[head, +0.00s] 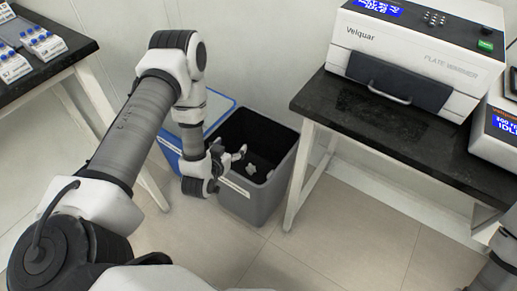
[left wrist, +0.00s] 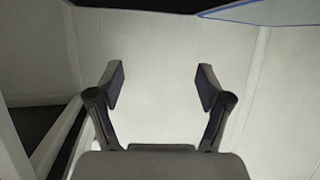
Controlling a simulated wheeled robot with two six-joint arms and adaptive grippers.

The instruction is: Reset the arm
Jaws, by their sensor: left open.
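My left arm (head: 145,110) reaches from the left and bends down at the elbow. Its gripper (head: 238,160) hangs over or beside the grey open bin (head: 246,207) on the floor; I cannot tell whether it is inside the rim. In the left wrist view the left gripper (left wrist: 160,88) is open, its two fingers wide apart with nothing between them. Part of my right arm (head: 497,264) shows at the lower right edge; its gripper is out of view.
A blue-rimmed bin (head: 168,143) stands behind the grey one, partly hidden by my arm. A black-topped table (head: 330,98) with the plate warmer (head: 415,55) is at the right. Another table (head: 75,42) with small labelled racks (head: 44,45) is at the left. Floor in front is clear.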

